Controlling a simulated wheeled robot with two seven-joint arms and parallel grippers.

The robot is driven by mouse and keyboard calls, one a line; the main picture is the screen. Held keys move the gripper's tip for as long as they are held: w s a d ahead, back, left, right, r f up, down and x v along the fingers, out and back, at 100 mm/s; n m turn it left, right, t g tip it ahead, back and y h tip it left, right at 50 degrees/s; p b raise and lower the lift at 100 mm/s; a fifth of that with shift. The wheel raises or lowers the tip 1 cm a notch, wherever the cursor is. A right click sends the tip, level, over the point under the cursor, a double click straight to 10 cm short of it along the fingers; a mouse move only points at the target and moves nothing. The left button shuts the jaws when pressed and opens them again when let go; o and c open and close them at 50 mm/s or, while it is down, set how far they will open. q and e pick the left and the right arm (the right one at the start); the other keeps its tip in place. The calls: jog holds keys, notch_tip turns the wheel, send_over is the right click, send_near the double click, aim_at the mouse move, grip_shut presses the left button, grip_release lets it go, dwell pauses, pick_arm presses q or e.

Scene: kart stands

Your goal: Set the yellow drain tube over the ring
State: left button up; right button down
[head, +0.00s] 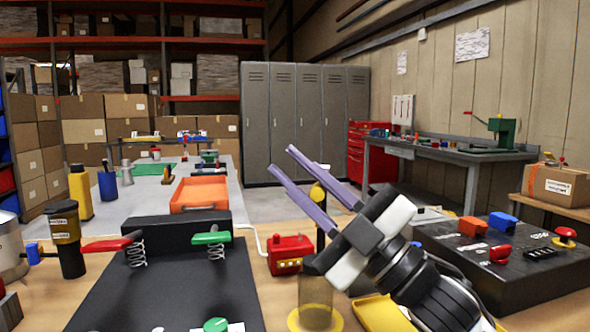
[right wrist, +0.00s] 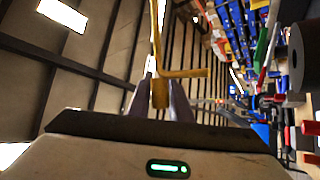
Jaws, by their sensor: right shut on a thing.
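The yellow drain tube (right wrist: 182,73) is a thin bent piece in the right wrist view, with one long leg and a shorter one at an angle. My right gripper (head: 281,159) is shut on it. In the head view only a small yellow part (head: 317,191) shows between the purple fingers. A yellow ring (head: 337,321) lies low at the bottom centre, around the foot of a see-through brownish cylinder (head: 315,292). The held tube is above the ring and apart from it. My left gripper is out of view.
A red box (head: 290,254) stands behind the cylinder. A black board (head: 165,290) with red and green spring levers is at left, a black panel with switches (head: 510,265) at right. A yellow tray (head: 380,312) lies partly under my right arm. An orange tray (head: 200,195) is farther back.

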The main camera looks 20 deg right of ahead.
aim_at(321, 200)
jog(key=shift+s+a, duration=0.2)
jog(key=c, duration=1.7)
grip_release()
jog(key=b+v, duration=0.1)
jog(key=v, duration=0.8)
jog(key=shift+w+b, duration=0.1)
jog(key=shift+b, duration=0.2)
jog(key=shift+s+d+f, duration=0.35)
jog(key=shift+s, duration=0.2)
